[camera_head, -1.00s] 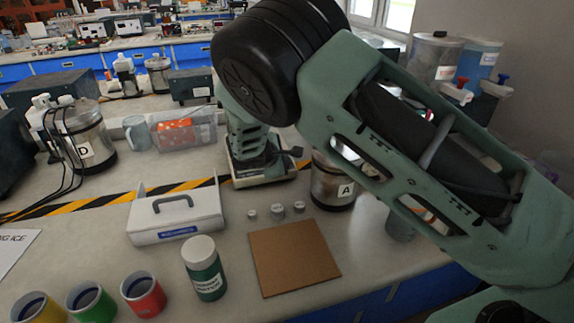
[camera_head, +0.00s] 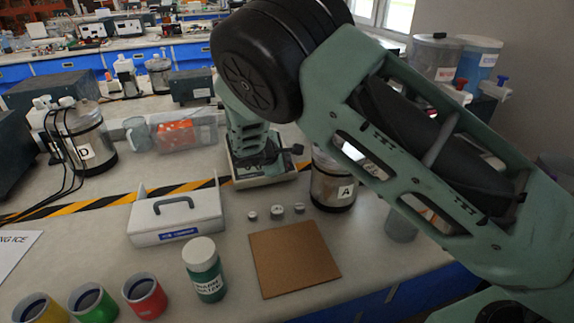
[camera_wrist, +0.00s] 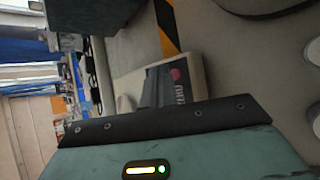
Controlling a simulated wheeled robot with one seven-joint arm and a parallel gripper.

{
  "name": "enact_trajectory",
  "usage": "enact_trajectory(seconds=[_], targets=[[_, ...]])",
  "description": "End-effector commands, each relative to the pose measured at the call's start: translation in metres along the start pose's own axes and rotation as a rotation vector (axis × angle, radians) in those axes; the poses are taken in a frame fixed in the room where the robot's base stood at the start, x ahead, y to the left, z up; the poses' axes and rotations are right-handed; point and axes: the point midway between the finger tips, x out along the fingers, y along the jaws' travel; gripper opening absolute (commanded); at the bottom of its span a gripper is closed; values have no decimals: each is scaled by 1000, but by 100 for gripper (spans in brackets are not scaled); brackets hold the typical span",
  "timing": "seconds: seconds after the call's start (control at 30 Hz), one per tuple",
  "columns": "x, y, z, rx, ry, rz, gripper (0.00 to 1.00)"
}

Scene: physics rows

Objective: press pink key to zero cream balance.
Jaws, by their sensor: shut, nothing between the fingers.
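The cream balance (camera_head: 262,182) stands on the bench behind the brown board, largely covered by my arm in the head view. In the wrist view the balance (camera_wrist: 129,77) shows with a dark panel and a round pink key (camera_wrist: 176,74). My gripper (camera_wrist: 159,84) is shut and empty. Its fingers reach over the balance, and their tips appear right beside the pink key. I cannot tell whether they touch it. The key and the readout are hidden in the head view.
A steel vessel marked A (camera_head: 333,186) stands close right of the balance. Small metal weights (camera_head: 277,211) and a brown board (camera_head: 292,258) lie in front. A white case with a handle (camera_head: 176,217) is at front left. Striped tape (camera_head: 100,203) crosses the bench.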

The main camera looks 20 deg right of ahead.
Motion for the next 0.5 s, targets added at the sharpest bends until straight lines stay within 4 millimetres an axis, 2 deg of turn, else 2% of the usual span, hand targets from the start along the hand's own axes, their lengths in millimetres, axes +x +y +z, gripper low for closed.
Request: enact_trajectory(seconds=[0.23, 0.5], targets=[[-4, 3, 3, 0, 0, 0, 0], [-22, 17, 15, 1, 1, 1, 0]])
